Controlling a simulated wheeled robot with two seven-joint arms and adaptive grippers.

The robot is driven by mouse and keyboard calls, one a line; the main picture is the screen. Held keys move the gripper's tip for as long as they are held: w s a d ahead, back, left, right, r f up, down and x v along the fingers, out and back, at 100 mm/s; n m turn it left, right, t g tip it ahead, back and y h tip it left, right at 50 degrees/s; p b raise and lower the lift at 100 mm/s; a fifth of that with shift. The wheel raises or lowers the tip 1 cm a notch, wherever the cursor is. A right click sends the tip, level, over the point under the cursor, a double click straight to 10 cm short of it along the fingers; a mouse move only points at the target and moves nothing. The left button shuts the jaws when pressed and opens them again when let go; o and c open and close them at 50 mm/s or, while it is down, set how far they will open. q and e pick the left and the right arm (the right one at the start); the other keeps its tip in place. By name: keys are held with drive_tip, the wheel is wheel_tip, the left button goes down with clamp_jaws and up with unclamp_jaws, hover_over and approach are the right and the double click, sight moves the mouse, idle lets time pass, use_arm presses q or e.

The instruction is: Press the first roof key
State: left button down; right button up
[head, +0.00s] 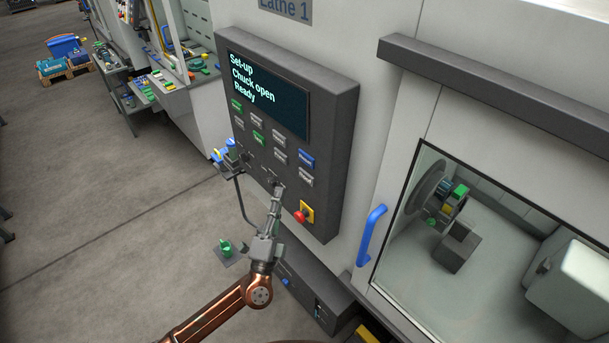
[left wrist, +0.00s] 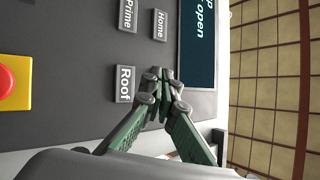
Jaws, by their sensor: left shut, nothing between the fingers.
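The grey control panel (head: 345,135) of Lathe 1 carries rows of keys under a dark screen (head: 268,95) that reads "Set-up, Chuck open, Ready". In the left wrist view a grey key marked "Roof" (left wrist: 125,84) sits right beside my fingers. In the head view the key labels are too small to read surely. My left gripper (head: 277,186) is shut and empty, its fingertips at the lower part of the key field. In the left wrist view its tips (left wrist: 160,76) lie close to the Roof key; I cannot tell whether they touch the panel. My right gripper is not in view.
A red stop button (head: 300,216) on a yellow plate sits low on the panel. Keys "Home" (left wrist: 160,25) and "Prime" (left wrist: 128,14) are near the Roof key. A blue door handle (head: 371,235) and the lathe window stand to the right. Floor at left is open.

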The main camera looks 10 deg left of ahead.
sight(306, 177)
use_arm(q)
drive_tip(key=w+d, duration=0.2)
drive_tip(key=w+d+b, duration=0.1)
drive_tip(key=w, duration=0.1)
drive_tip(key=shift+w+d, duration=0.35)
idle(0.7)
idle(0.6)
drive_tip(key=shift+w+d+b, duration=0.2)
drive_tip(key=shift+w+b, duration=0.05)
drive_tip(key=shift+b, duration=0.45)
